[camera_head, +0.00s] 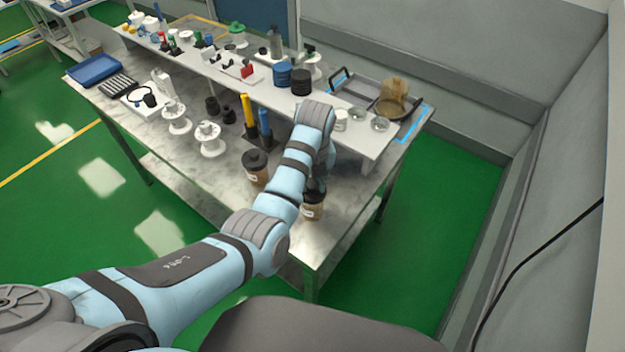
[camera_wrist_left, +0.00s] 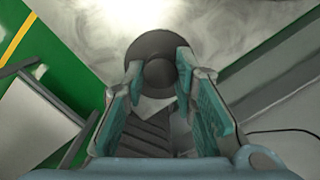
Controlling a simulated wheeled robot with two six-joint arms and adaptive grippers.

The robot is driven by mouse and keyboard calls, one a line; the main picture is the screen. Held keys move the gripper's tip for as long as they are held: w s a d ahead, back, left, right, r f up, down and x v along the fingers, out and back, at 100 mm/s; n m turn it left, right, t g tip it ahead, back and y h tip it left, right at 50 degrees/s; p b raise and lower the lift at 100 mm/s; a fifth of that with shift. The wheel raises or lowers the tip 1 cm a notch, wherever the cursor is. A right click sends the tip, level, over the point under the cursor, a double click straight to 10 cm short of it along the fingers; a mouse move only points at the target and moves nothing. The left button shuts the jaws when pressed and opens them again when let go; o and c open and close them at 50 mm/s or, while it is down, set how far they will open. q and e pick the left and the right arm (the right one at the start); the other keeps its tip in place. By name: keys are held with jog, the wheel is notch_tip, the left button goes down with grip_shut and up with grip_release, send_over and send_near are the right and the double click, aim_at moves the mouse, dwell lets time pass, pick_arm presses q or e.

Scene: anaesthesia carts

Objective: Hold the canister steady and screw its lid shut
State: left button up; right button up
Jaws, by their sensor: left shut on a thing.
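A brown canister (camera_head: 313,205) with a pale label stands upright near the front right edge of the table. My left arm reaches over it from above. My left gripper (camera_wrist_left: 159,68) is shut on the knob of the round dark lid (camera_wrist_left: 158,46), which sits at the canister's top. The canister's upper part is partly hidden by the gripper in the head view, so I cannot tell how tightly the lid sits. A second brown canister (camera_head: 256,172) with a dark lid stands to the left, untouched. My right gripper is not in view.
The marbled table (camera_head: 215,185) has bare room around the canisters. Yellow and blue upright items (camera_head: 264,124) and white spools (camera_head: 209,140) stand behind. A raised white shelf (camera_head: 340,133) holds jars, tins and a grey tray. A grey wall stands to the right.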

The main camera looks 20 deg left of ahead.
pick_arm(q)
jog(key=shift+f, duration=0.75)
dwell(0.4)
jog(key=o, duration=1)
jog(key=shift+o, duration=0.2)
jog(key=r, duration=0.5)
jog(key=s+r, duration=0.1)
jog(key=r, duration=0.1)
jog(key=shift+d+r, duration=0.2)
jog(key=shift+w, duration=0.1)
